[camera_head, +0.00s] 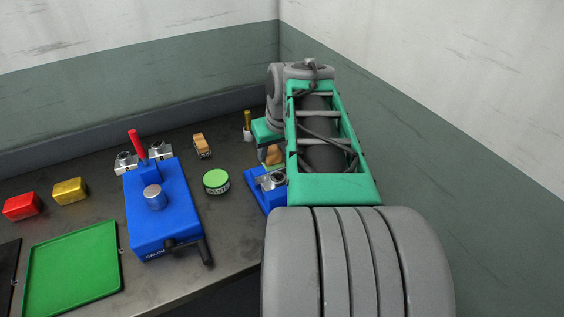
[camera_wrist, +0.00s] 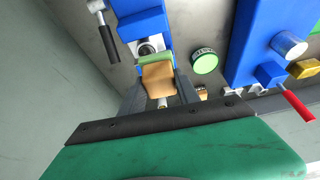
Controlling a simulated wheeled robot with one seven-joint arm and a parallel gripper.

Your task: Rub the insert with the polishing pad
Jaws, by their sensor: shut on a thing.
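The polishing pad is a tan block with a green face (camera_wrist: 157,78); its tan side also shows in the head view (camera_head: 273,154). My gripper (camera_wrist: 160,88) is shut on the pad, with a dark finger on each side of it. The insert (camera_wrist: 148,46) is a metal piece with a round opening, seated on a blue fixture (camera_wrist: 155,22). In the head view the insert (camera_head: 270,180) sits on that fixture, in front of my gripper (camera_head: 270,146). The pad's green end is close to the insert; I cannot tell whether they touch.
A round green tin (camera_head: 216,181) stands left of the fixture. Further left is a blue press (camera_head: 160,220) with a red lever (camera_head: 138,145). A wooden-backed brush (camera_head: 202,146) and a white cup (camera_head: 247,133) stand behind. A green tray (camera_head: 72,268) lies front left.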

